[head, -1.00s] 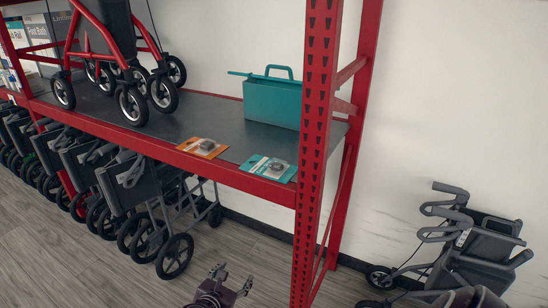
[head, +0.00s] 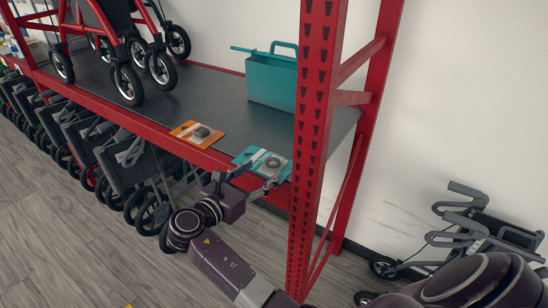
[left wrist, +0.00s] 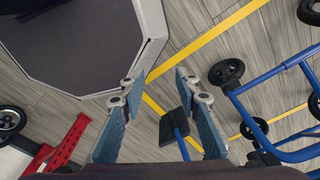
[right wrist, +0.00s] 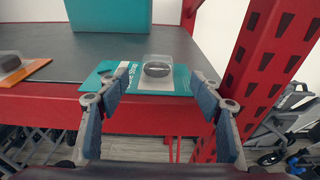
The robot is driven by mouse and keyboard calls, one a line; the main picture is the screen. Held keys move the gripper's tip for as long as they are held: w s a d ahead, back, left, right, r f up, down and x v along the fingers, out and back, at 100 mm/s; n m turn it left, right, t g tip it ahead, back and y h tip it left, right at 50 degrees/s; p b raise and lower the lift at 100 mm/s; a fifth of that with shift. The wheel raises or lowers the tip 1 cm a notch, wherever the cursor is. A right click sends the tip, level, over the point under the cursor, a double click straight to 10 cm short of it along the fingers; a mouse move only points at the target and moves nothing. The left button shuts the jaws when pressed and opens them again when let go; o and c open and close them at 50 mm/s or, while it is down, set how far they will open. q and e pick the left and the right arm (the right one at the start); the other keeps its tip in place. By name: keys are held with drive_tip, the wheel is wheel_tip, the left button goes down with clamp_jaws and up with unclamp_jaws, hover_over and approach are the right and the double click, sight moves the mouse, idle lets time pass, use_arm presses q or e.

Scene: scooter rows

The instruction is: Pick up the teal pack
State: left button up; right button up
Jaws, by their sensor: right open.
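The teal pack (head: 262,160) lies flat near the front edge of the dark shelf, a card with a clear blister and a dark round item. My right gripper (head: 252,181) is open just in front of it at the shelf's edge. In the right wrist view the teal pack (right wrist: 146,76) lies beyond and between the spread fingertips (right wrist: 158,92); I see no contact. My left gripper (left wrist: 155,82) is open and empty over the floor in the left wrist view and is not seen in the head view.
An orange pack (head: 198,133) lies left of the teal one. A teal bag (head: 271,80) stands behind. A red perforated post (head: 312,130) rises close on the right. A red rollator (head: 125,55) stands on the shelf (head: 205,92); folded walkers line up below.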

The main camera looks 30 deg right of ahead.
sight(267, 165)
drive_tip(key=x, duration=0.1)
drive_tip(key=p+x, duration=0.1)
drive_tip(key=x, duration=0.1)
drive_tip(key=shift+w+r+p, duration=0.25)
drive_tip(key=shift+p, duration=0.05)
drive_tip(key=shift+f+x, duration=0.2)
drive_tip(key=shift+x, duration=1.05)
drive_tip(key=shift+w+d+f, duration=0.15)
drive_tip(key=shift+d, duration=0.05)
drive_tip(key=shift+a, duration=0.1)
use_arm(q)
drive_tip(key=shift+s+a+r, duration=0.2)
drive_tip(key=shift+a+r, duration=0.85)
drive_tip(key=shift+r, duration=0.1)
use_arm(e)
drive_tip(key=c, duration=1.2)
drive_tip(key=shift+c, duration=0.2)
